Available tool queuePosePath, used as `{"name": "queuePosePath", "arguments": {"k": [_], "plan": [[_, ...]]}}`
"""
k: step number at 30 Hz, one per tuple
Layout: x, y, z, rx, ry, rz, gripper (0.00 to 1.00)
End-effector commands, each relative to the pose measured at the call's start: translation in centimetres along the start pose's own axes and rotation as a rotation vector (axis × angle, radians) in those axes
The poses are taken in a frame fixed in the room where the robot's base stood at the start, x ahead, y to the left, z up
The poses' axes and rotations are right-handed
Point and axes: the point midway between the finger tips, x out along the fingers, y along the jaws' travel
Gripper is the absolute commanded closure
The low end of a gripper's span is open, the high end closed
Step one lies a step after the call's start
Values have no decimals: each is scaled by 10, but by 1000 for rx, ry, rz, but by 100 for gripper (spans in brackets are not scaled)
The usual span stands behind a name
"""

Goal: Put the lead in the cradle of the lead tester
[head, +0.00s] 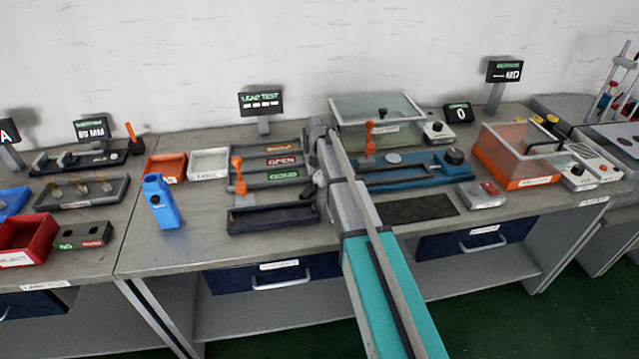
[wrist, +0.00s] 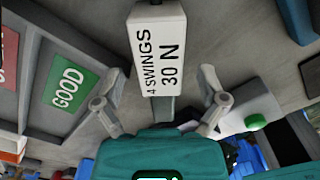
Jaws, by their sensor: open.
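The lead tester (head: 262,180) is a grey frame with an orange lever and coloured strips, some reading OPEN and GOOD, below a LEAD TEST display (head: 260,103). Its GOOD label (wrist: 68,88) shows at left in the wrist view. My gripper (wrist: 160,82) is open, its two fingers spread either side of a white block (wrist: 157,48) marked "4 SWINGS 30 N". I cannot tell whether the fingers touch the block. Nothing is visibly held. In the head view my arm hides part of the tester's right side. I cannot make out the lead or the cradle for sure.
An empty dark tray (head: 273,219) lies before the tester. A blue upright holder (head: 161,203) and orange (head: 166,167) and white (head: 208,163) bins stand left. A blue fixture (head: 410,170) and clear-lidded box (head: 378,112) stand right.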

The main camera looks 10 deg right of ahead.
Motion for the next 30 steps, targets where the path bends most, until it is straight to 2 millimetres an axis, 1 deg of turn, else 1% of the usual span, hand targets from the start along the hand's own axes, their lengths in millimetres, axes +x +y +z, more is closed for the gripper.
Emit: {"name": "queuePosePath", "arguments": {"k": [14,15,17,21,26,27,29,30], "plan": [[0,0,0,1,0,0,9],[0,0,0,1,0,0,16],[0,0,0,1,0,0,27],[0,-1,0,1,0,0,53],[0,-2,0,1,0,-3,83],[0,-2,0,1,1,-4,88],[0,-3,0,1,1,-6,91],[0,-4,0,1,1,-7,95]]}}
